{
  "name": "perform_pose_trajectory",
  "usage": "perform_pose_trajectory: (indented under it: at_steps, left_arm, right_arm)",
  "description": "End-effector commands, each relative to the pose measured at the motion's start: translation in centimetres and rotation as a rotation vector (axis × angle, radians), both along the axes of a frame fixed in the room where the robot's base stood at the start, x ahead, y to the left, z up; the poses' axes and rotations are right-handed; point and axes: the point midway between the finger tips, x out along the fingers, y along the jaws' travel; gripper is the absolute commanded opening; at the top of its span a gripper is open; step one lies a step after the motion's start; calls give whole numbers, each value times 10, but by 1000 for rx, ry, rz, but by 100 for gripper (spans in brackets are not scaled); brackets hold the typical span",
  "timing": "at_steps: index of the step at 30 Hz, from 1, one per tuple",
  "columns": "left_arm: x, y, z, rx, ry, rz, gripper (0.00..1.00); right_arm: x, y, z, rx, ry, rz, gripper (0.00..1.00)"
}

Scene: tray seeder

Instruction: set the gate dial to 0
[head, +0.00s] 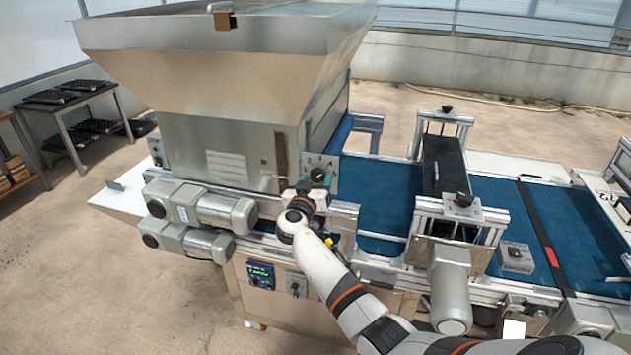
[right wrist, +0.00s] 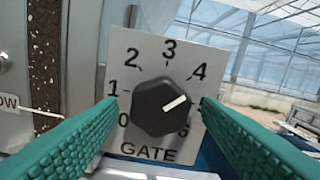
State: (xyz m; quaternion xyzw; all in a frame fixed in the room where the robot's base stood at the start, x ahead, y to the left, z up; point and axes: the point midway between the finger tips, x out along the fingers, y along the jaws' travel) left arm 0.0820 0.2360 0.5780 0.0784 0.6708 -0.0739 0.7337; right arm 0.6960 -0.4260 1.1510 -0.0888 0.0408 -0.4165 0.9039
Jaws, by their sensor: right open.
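The gate dial (right wrist: 160,107) is a black knob on a light square plate marked GATE, with numbers from 0 to 6. Its white pointer line aims up and right, between 4 and 5. In the head view the dial plate (head: 320,166) sits on the machine, right of the steel hopper, partly hidden by my right gripper. My right gripper (head: 316,183) is open in front of the dial. In the right wrist view its teal fingers reach in to either side of the knob; I cannot tell whether they touch it. My left gripper is not in view.
The steel hopper (head: 215,80) rises left of the dial. Blue conveyor belts (head: 375,190) run to the right, with a metal bridge (head: 440,150) across them. Grey motors (head: 200,210) stick out below left of my right gripper. A control panel (head: 261,275) is lower down.

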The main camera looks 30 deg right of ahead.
Motion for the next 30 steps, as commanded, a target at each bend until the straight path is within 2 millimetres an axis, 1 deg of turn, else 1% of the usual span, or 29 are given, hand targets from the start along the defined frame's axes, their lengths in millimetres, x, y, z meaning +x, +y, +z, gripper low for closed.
perform_pose_trajectory:
  at_steps: [1,2,9,10,20,26,30]
  left_arm:
    - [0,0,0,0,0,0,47]
    - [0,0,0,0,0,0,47]
    - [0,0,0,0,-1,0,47]
    - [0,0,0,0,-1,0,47]
    - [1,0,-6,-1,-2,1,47]
    - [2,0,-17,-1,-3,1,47]
    - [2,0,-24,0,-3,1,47]
  right_arm:
    - [0,0,0,0,0,0,59]
    - [0,0,0,0,0,0,56]
    - [0,0,0,-1,1,0,17]
    - [0,0,0,-1,1,0,15]
    - [0,0,-2,-35,41,0,15]
    - [-1,0,-3,-114,133,0,15]
    - [-1,-1,-3,-194,226,-1,15]
